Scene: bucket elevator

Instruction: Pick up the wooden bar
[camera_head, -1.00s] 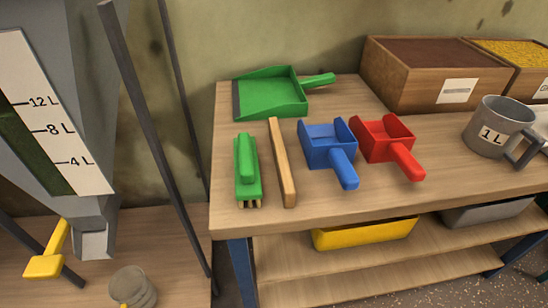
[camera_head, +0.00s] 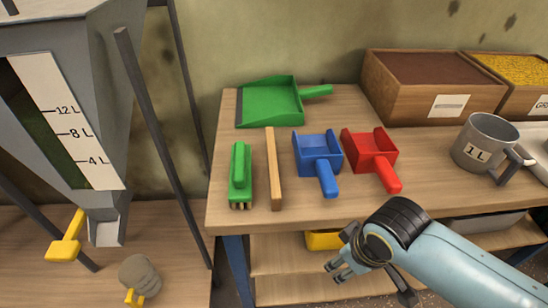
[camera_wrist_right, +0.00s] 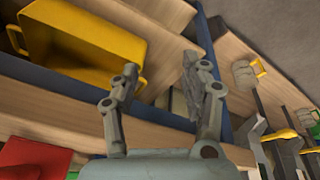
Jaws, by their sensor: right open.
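The wooden bar (camera_head: 273,170) lies on the bench top in the head view, between the green brush (camera_head: 240,175) and the blue scoop (camera_head: 319,160). It points away from the front edge and nothing touches it. My right gripper (camera_head: 336,271) is in front of the bench, lower than its top and to the right of the bar. It is open and empty; its two fingers stand apart in the right wrist view (camera_wrist_right: 158,88). The bar does not clearly show in the wrist view. My left gripper is not in view.
A green dustpan (camera_head: 272,103) lies behind the bar. A red scoop (camera_head: 372,157), a grey 1 L jug (camera_head: 482,143) and a wooden crate (camera_head: 432,86) stand to the right. A yellow bin (camera_head: 324,240) sits on the shelf below. A hopper (camera_head: 115,45) stands at the left.

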